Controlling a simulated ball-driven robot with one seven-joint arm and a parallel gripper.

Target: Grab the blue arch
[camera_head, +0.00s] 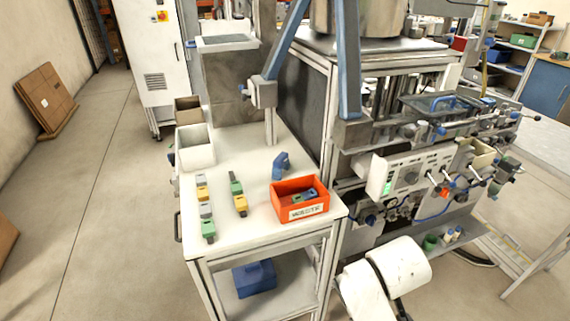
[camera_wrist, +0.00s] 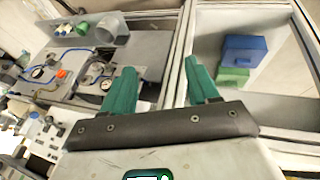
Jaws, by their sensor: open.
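The blue arch (camera_head: 280,165) stands on the white table top (camera_head: 242,178), just behind the red-orange waste bin (camera_head: 299,212), in the head view. It looks small there, and its exact pose is hard to read. My gripper (camera_wrist: 162,88) shows in the wrist view as two green fingers spread apart with nothing between them. The blue arch is not visible in the wrist view, and my gripper cannot be made out in the head view, so the distance between them is unclear.
Two rows of coloured blocks (camera_head: 207,228) (camera_head: 239,203) lie left of the bin. Small parts lie inside the bin. A white open box (camera_head: 195,153) stands at the table's left. A dark panel and machine frame (camera_head: 333,130) border the right side. A blue box (camera_head: 254,278) sits on the lower shelf.

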